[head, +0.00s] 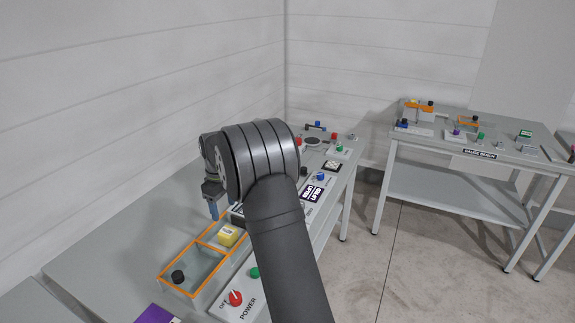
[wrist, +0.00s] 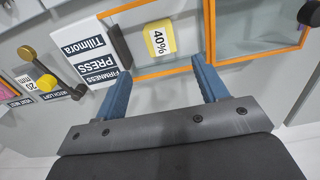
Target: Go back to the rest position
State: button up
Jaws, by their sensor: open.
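My gripper (head: 213,209) is in the head view, left of centre, hanging over the grey table behind the orange-edged tray (head: 166,286). My dark arm hides part of the table to its right. In the wrist view, the two blue fingers of my gripper (wrist: 160,64) are spread apart with nothing between them. The block also shows in the head view (head: 227,235). The fingers appear apart from it.
A black knob (head: 178,277) is at the tray's near compartment. A red POWER knob (head: 235,298) and a green button (head: 254,272) are near my arm. A purple item (head: 156,314) lies in front. A second bench (head: 470,143) stands at right; walls are behind and left.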

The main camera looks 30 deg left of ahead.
aim_at(227, 231)
notch_tip(227, 231, down, 12)
notch_tip(227, 231, up, 3)
jog(key=shift+f, duration=0.1)
jog(key=shift+r, duration=0.45)
jog(key=shift+f, duration=0.1)
